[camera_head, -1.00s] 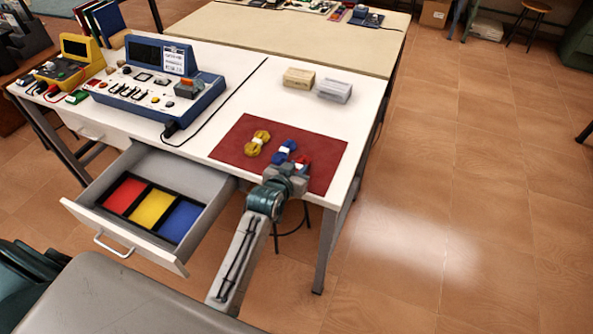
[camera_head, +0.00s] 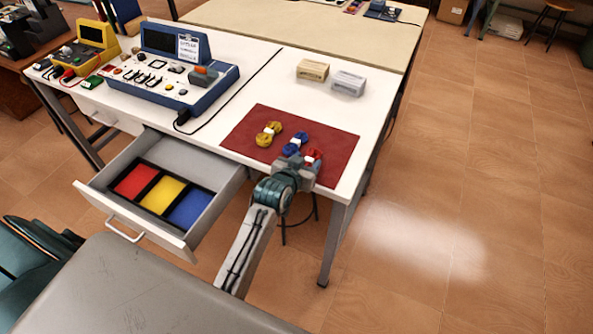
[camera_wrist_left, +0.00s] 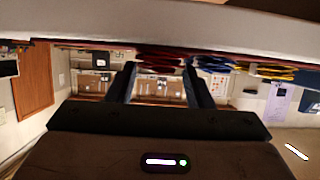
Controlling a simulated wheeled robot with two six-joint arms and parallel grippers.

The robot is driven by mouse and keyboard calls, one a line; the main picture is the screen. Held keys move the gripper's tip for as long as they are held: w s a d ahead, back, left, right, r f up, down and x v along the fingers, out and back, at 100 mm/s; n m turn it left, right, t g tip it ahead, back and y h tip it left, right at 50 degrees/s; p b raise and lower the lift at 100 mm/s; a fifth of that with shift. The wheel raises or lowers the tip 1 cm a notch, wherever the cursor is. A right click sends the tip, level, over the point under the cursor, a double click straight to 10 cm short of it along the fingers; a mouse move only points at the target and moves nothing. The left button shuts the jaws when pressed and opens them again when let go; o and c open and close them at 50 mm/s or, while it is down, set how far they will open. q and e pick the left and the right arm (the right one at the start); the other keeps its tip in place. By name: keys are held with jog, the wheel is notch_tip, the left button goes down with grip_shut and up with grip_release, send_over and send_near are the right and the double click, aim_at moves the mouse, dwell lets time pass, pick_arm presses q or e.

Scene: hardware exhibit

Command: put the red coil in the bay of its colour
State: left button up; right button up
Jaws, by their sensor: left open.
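The red coil (camera_head: 313,155) lies on the dark red mat (camera_head: 250,127), at the right end of a row with the blue coil (camera_head: 294,145) and yellow coil (camera_head: 268,134). My left gripper (camera_head: 306,166) is open at the mat's near edge, just in front of the red coil and partly covering it. In the left wrist view the red coil (camera_wrist_left: 160,60) shows between and beyond the two finger tips (camera_wrist_left: 158,72). The open drawer (camera_head: 220,190) holds a red bay (camera_head: 135,181), yellow bay (camera_head: 163,193) and blue bay (camera_head: 189,210), all empty. My right gripper is out of view.
A blue instrument console (camera_head: 215,92) and a yellow device (camera_head: 97,40) stand on the table's left. A tan box (camera_head: 312,70) and a grey box (camera_head: 349,83) stand behind the mat. The tabletop between console and boxes is clear except for a black cable.

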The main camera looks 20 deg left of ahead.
pick_arm(q)
jog(key=b+v, duration=0.1)
jog(key=v, duration=1)
jog(key=shift+f, duration=0.15)
